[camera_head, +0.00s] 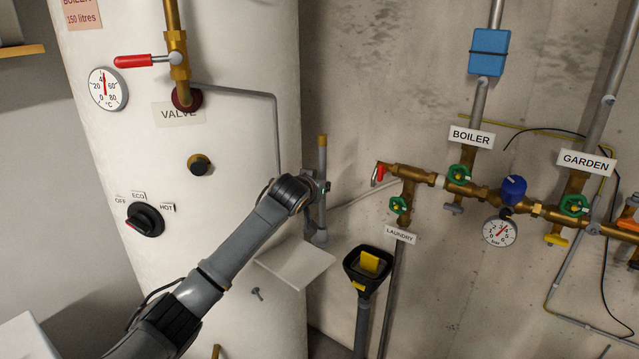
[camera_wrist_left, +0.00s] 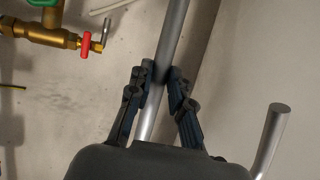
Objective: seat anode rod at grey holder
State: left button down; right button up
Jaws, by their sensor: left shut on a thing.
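My left gripper (camera_head: 316,186) is shut on the anode rod, a slim upright rod with a brass-coloured top (camera_head: 322,158) and a grey lower part. In the left wrist view the grey rod (camera_wrist_left: 169,45) runs between the two dark fingers (camera_wrist_left: 159,95). In the head view a small grey piece (camera_head: 319,237) shows at the rod's lower end, above the white shelf; it may be the grey holder. I cannot tell whether the rod is inside it or beside it. My right gripper is not in view.
The white boiler tank (camera_head: 230,140) stands close to the left of the gripper. A white shelf (camera_head: 297,263) juts out below. A black funnel (camera_head: 352,266) with a yellow piece stands to the right. Brass pipework with a red-handled tap (camera_head: 379,174) is on the concrete wall.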

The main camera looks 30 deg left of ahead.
pick_arm(q)
jog(key=shift+r+p, duration=0.1)
jog(key=shift+p, duration=0.85)
dwell(1.3)
notch_tip(320, 180, down, 6)
jog(key=b, duration=0.3)
dwell(2.2)
jog(key=c, duration=1.1)
grip_release()
jog(key=shift+c, duration=0.2)
jog(key=v, duration=1.2)
